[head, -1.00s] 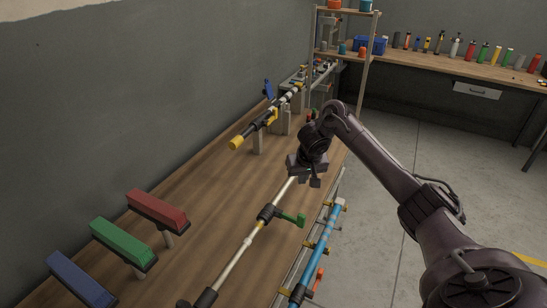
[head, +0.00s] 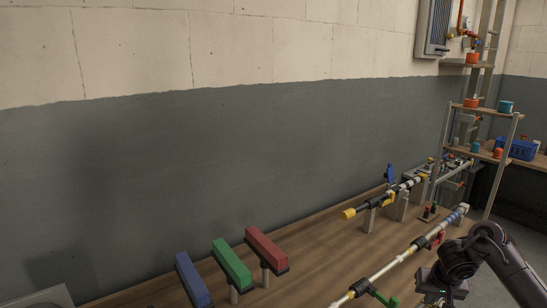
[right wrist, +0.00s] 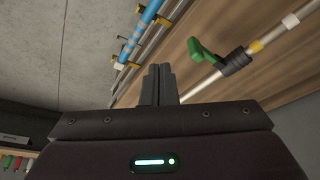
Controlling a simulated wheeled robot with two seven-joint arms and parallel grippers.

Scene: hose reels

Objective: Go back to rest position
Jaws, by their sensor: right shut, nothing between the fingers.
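My right gripper (head: 440,300) is at the lower right of the head view, at the front edge of the wooden bench. In the right wrist view its two dark fingers (right wrist: 158,85) are together with nothing between them. A white pipe (head: 385,268) with a green-handled valve (head: 374,291) runs along the bench beside it. The green handle also shows in the right wrist view (right wrist: 207,52), apart from the fingers. My left gripper is not in view.
Blue (head: 192,279), green (head: 231,262) and red (head: 266,248) blocks stand on posts on the bench (head: 325,255). A yellow-tipped pole (head: 348,213) rests on supports farther back. A shelf rack (head: 478,105) stands at the right. A blue pipe (right wrist: 140,35) runs below the bench edge.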

